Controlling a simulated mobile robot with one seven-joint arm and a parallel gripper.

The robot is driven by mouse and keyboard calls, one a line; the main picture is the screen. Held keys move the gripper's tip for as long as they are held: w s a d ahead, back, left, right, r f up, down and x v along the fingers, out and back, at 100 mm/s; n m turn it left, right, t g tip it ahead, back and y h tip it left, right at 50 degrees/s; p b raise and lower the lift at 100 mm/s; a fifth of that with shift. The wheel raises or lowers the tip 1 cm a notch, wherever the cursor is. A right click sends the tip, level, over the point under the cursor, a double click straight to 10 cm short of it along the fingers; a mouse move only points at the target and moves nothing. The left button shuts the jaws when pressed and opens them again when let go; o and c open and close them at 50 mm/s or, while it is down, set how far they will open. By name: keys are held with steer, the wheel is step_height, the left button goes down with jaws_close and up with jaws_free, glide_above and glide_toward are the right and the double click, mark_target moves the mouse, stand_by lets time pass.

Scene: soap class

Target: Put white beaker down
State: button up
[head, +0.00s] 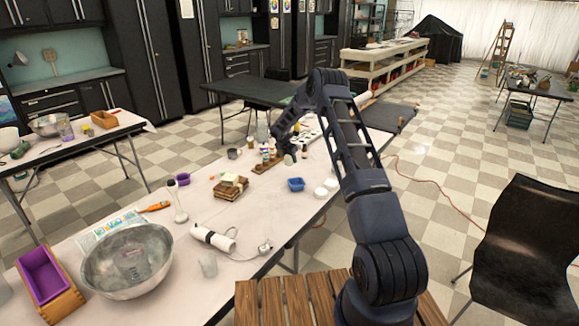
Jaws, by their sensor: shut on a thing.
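My arm reaches forward over the long white table, and my gripper (289,153) is low over its far half, among small bottles. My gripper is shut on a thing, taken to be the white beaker. The held thing is too small and too hidden by the dark fingers to make out its shape, or whether its base touches the table.
Small bottles and a wooden block (267,163) stand close left of my gripper. A blue basket (296,185) and white round dishes (320,192) are nearer. Bare tabletop shows around (262,210).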

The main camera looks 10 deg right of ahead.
mark_target(289, 165)
steer(key=shift+f, duration=2.25)
steer(key=shift+f, duration=0.15)
steer(key=o, duration=0.9)
steer(key=shift+o, duration=0.2)
